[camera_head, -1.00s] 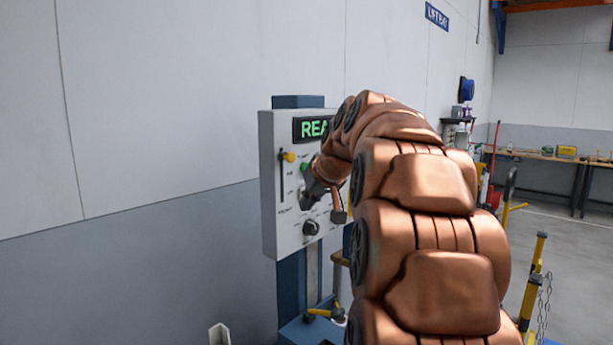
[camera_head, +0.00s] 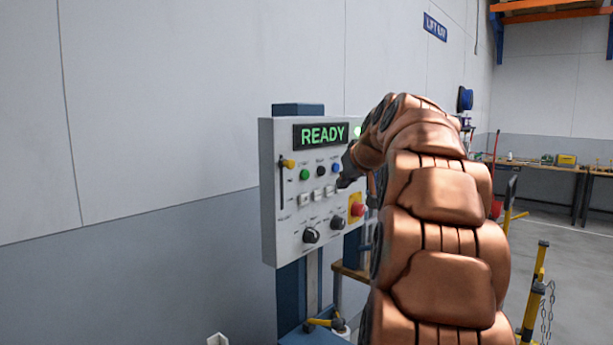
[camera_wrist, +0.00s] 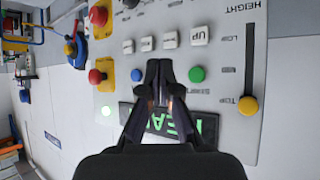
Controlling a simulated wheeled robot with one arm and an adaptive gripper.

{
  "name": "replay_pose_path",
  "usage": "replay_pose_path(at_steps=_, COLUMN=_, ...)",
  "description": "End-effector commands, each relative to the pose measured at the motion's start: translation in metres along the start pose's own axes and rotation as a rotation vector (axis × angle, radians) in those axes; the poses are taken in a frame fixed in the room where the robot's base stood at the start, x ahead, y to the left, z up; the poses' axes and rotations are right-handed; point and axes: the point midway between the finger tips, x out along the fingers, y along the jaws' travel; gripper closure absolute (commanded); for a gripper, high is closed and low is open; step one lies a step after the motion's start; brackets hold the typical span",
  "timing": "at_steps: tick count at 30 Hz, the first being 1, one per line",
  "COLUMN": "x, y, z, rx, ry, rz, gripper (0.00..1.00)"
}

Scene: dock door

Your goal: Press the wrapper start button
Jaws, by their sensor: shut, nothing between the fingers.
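The control panel (camera_head: 268,200) is a light grey box on a blue post, with a lit READY display (camera_head: 321,136). A green button (camera_head: 304,174) sits left in the upper button row; it also shows in the wrist view (camera_wrist: 196,74), just right of my fingers. Its small label is not clearly legible. A blue button (camera_head: 336,168) is on the row's right. My gripper (camera_head: 346,179) is in front of the panel's right part. In the wrist view my gripper (camera_wrist: 158,66) is shut and empty, its tips between the green and blue buttons. Contact cannot be told.
A yellow post with chain (camera_head: 537,290) stands right. The wall left of the panel is clear.

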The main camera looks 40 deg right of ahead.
Motion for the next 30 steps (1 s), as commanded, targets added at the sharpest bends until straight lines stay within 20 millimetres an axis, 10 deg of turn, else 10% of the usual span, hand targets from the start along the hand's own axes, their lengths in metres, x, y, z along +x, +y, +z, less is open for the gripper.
replay_pose_path(at_steps=30, x=0.058, y=-0.043, z=-0.043, rx=0.000, ry=0.001, rz=0.000, gripper=1.00)
